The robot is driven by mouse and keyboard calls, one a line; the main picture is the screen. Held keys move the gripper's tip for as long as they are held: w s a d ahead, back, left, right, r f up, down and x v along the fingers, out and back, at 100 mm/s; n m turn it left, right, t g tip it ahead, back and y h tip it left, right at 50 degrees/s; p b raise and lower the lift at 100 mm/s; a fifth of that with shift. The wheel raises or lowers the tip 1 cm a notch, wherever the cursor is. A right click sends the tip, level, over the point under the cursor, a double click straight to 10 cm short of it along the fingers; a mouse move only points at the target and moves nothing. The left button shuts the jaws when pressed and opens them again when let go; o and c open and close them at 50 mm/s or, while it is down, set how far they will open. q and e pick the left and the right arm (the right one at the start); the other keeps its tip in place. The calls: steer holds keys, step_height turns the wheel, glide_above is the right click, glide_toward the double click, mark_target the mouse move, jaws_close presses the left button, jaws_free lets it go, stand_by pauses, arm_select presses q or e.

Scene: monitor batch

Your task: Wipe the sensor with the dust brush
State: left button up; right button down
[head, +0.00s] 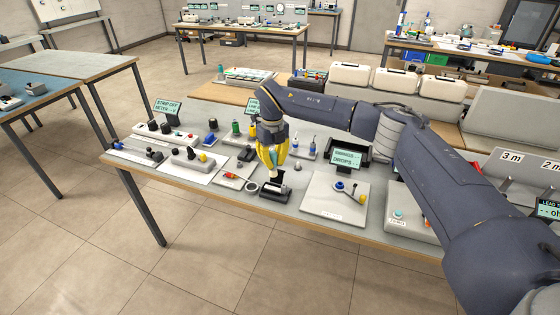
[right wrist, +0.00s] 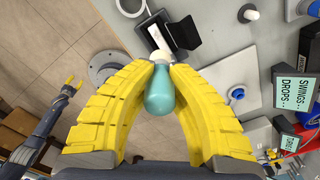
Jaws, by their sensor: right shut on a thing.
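My right gripper (head: 272,165) is shut on the dust brush, whose rounded teal handle (right wrist: 158,95) lies between the yellow fingers in the right wrist view. A pale collar shows at the handle's far end; I cannot make out the bristles clearly. Just beyond the fingertips is a small black stand with a pale bar, which looks like the sensor (head: 275,191); it also shows in the right wrist view (right wrist: 183,28). The brush end is close above it; I cannot tell whether they touch. My left gripper (right wrist: 72,82) shows small at the left of the right wrist view, its fingers unclear.
A white panel (head: 320,204) with a blue knob and lever stands right of the black stand. A display (head: 348,158) is behind it. Boards with switches (head: 194,158) and small bottles (head: 236,129) crowd the left side. The bench's front edge is close to the stand.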

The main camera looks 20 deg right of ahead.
mark_target(273, 176)
steer(key=shift+f, duration=0.1)
steer(key=shift+w+f, duration=0.1)
steer(key=shift+f, duration=2.7)
steer(key=shift+f, duration=0.65)
steer(key=shift+a, duration=0.1)
steer(key=shift+w+a, duration=1.25)
steer(key=shift+a, duration=0.2)
steer(key=shift+s+d+f, duration=0.2)
steer(key=shift+s+d, duration=1.1)
steer(key=shift+d, duration=0.3)
steer(key=shift+r, duration=3.6)
